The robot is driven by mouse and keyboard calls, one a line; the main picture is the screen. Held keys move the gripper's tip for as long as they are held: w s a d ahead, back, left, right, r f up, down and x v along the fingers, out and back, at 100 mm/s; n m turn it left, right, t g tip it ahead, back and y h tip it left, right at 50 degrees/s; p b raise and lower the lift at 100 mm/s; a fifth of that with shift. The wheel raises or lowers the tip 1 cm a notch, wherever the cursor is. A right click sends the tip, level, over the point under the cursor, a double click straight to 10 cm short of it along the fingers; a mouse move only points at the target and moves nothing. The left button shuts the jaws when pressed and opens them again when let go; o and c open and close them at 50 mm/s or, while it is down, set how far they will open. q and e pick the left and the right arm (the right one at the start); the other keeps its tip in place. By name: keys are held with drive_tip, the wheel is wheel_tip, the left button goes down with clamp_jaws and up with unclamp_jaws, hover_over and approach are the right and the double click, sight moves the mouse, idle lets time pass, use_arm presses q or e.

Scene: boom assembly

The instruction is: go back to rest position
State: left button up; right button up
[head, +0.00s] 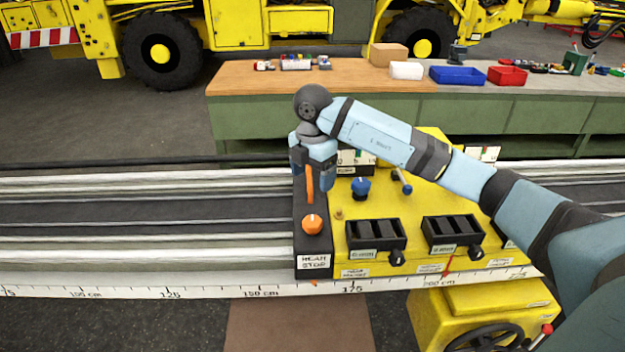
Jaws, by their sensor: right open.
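My right gripper (318,186) hangs over the left end of a yellow control panel (418,215). It points down and is open, with its fingers apart. An orange lever or stick (309,184) shows beside its fingers, above the black strip (305,240) with a printed stop label. I cannot tell whether they touch. An orange round knob (313,224) on the strip is just in front of the gripper. My right arm reaches in from the right, across the panel, and hides part of it. My left gripper is not in view.
A blue knob (361,188) and two black slotted blocks (376,235) stand on the panel. Long pale rails (140,225) and a measuring tape (200,292) run across. Behind is a green bench (300,113) with bins; a yellow vehicle (235,25) stands farther back.

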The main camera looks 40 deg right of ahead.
idle(0.3)
drive_tip(key=s+a+f+n+g+y+p, duration=0.1)
drive_tip(key=s+a+f+n+y, duration=0.2)
drive_tip(key=a, duration=0.5)
drive_tip(key=s+a+f+n+g+y+p, duration=0.1)
drive_tip(key=s+a+f+n+y, duration=0.15)
drive_tip(key=a+y, duration=0.4)
drive_tip(key=s+a+r+m+t+y+p, duration=0.1)
drive_tip(key=s+a+m+t+y, duration=0.15)
drive_tip(key=a+y, duration=0.3)
drive_tip(key=s+a+r+m+t+y+p, duration=0.1)
drive_tip(key=s+a+t+y, duration=0.25)
drive_tip(key=a, duration=0.25)
drive_tip(key=s+d+f+m+t+h+p, duration=0.1)
drive_tip(key=s+d+f+m+t+h, duration=0.2)
drive_tip(key=s+f+m+h, duration=0.4)
drive_tip(key=s+d+f+m+t+h+p, duration=0.2)
drive_tip(key=s+d+f+m+t+h, duration=0.2)
drive_tip(key=f+m, duration=0.8)
drive_tip(key=s+d+f+h, duration=0.2)
drive_tip(key=s+h, duration=0.2)
drive_tip(key=shift+s+f+m, duration=0.25)
drive_tip(key=shift+f+m, duration=0.05)
